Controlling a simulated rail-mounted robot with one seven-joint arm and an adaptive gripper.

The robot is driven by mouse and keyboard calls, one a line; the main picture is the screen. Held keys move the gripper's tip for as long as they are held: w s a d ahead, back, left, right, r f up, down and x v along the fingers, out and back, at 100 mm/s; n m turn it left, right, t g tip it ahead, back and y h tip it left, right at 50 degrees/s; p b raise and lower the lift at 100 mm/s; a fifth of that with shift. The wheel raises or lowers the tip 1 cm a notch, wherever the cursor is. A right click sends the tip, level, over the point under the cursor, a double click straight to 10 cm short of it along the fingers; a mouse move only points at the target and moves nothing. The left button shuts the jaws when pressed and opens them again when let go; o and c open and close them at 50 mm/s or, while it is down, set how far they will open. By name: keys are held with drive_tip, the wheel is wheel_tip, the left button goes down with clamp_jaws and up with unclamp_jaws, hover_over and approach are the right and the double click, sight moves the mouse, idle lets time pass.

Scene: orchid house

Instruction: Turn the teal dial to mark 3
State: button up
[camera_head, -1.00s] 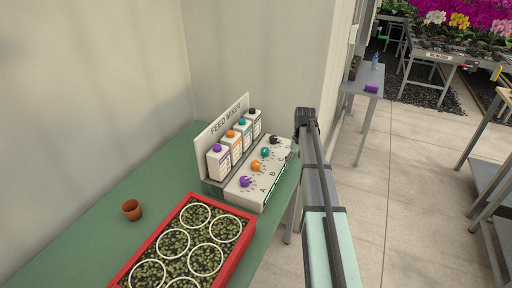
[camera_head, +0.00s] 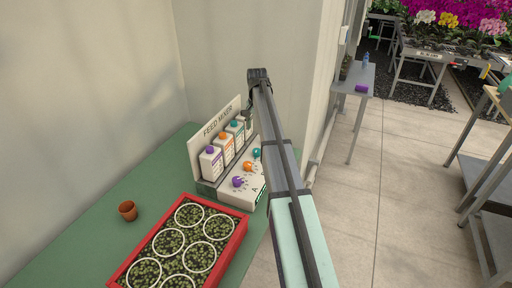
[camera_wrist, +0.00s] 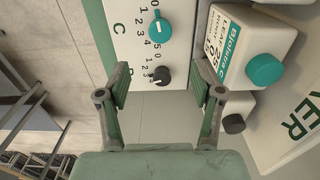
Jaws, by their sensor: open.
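The teal dial (camera_wrist: 160,30) is on the white sloped panel of the feed mixer, in row C, at the top of the wrist view. Its white pointer line points toward the picture's top, near the 0; marks 1 to 4 run down its left side. It also shows in the head view (camera_head: 256,152), beside my arm. My gripper (camera_wrist: 160,88) is open and empty, its two fingers either side of the black dial (camera_wrist: 163,76), below the teal dial in the picture. Whether the fingers touch the panel, I cannot tell. My arm hides the black dial in the head view.
Capped bottles (camera_head: 211,162) stand behind the dials, close to my right finger in the wrist view. Purple (camera_head: 238,182) and orange (camera_head: 248,166) dials share the panel. A red tray (camera_head: 236,246) and a terracotta pot (camera_head: 127,210) are on the green bench (camera_head: 75,252).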

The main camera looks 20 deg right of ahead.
sight(257, 150)
wheel_tip(257, 150, down, 12)
drive_tip(key=p, duration=0.3)
drive_tip(key=shift+r, duration=0.2)
drive_tip(key=shift+c, duration=0.3)
drive_tip(key=c, duration=1.1)
